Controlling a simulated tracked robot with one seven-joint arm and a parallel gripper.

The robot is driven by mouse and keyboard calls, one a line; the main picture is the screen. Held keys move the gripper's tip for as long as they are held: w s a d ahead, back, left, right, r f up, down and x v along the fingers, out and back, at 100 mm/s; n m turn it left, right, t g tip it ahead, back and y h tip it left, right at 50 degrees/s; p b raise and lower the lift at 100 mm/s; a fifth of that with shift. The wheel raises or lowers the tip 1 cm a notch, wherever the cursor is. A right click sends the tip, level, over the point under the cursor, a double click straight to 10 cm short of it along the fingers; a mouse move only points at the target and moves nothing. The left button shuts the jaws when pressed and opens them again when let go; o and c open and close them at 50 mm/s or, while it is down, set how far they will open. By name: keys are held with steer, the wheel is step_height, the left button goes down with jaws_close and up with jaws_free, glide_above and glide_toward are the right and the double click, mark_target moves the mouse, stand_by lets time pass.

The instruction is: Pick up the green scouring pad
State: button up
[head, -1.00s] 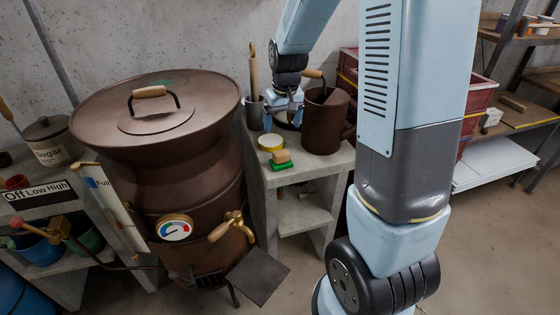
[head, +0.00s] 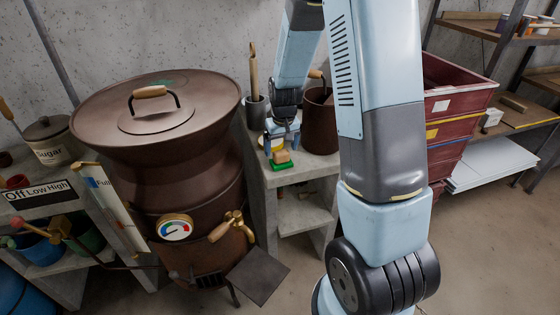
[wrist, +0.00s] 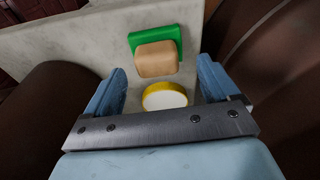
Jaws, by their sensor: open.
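The green scouring pad (head: 283,167) lies on top of the grey concrete stand, near its front edge. A tan block (head: 281,157) sits on it and covers much of it. In the wrist view the pad (wrist: 154,35) shows behind and beside the block (wrist: 156,62). My gripper (head: 281,143) is open and empty above the stand, just behind and above the pad. In the wrist view the pad and block appear ahead, between the lines of my two fingers (wrist: 162,75), with no contact visible.
A round yellow-rimmed tin (wrist: 165,97) lies close behind the block, between my fingers in the wrist view. A brown pot (head: 320,125) stands to the right and a grey cup with a wooden-handled tool (head: 256,112) behind. The large brown boiler (head: 155,150) stands close on the left.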

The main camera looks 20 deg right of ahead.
mark_target(281, 152)
steer(key=shift+w+d+f, duration=0.1)
steer(key=shift+w+f, duration=0.1)
steer(key=shift+f, duration=0.85)
steer(key=shift+w+d+f, duration=0.1)
steer(key=shift+w+f, duration=0.1)
steer(key=shift+f, duration=0.85)
steer(key=shift+r, duration=0.1)
steer(key=c, duration=1.2)
step_height(281, 152, up, 4)
steer(key=shift+s+f, duration=0.15)
steer(key=shift+f, duration=0.05)
steer(key=shift+c, duration=0.4)
steer(key=s+r, duration=0.9)
steer(key=s, duration=0.4)
steer(key=shift+s+d+r, duration=0.15)
steer(key=shift+s+d, duration=0.05)
steer(key=shift+s, duration=0.15)
